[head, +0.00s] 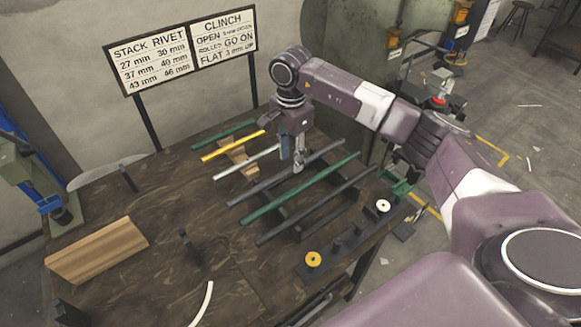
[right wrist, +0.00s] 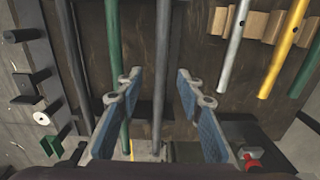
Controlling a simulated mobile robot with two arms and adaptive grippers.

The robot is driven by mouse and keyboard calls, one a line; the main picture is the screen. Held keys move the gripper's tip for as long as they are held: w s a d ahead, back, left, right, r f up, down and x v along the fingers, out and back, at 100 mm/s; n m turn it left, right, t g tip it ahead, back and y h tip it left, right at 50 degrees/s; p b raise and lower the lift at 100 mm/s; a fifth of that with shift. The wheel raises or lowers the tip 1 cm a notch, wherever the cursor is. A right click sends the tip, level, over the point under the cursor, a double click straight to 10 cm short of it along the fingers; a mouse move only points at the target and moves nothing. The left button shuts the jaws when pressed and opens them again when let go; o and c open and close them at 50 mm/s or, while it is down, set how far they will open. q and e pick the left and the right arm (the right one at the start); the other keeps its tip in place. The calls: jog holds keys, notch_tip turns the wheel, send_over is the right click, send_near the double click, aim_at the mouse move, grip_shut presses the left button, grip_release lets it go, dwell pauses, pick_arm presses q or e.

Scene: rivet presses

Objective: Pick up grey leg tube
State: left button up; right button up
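A grey tube (head: 262,184) lies on a dark rack on the workbench, between a paler silver tube (head: 246,162) and a green tube (head: 300,188). My right gripper (head: 298,165) points down over the grey tube. In the right wrist view my right gripper (right wrist: 160,85) is open, with blue-padded fingers spread to either side of the grey tube (right wrist: 162,50). Contact with the tube is not visible. The green tube (right wrist: 115,45) runs close beside the left finger. My left gripper is not in view.
A black tube (head: 317,205), yellow tube (head: 233,146) and another green tube (head: 223,133) lie parallel nearby. A wooden block (head: 97,250) sits at the bench's left. A strip with pegs and yellow and white rings (head: 313,259) stands in front. A sign (head: 152,65) stands behind.

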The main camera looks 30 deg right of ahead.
aim_at(291, 168)
jog(key=shift+f, duration=1.55)
jog(key=shift+c, duration=0.4)
grip_shut()
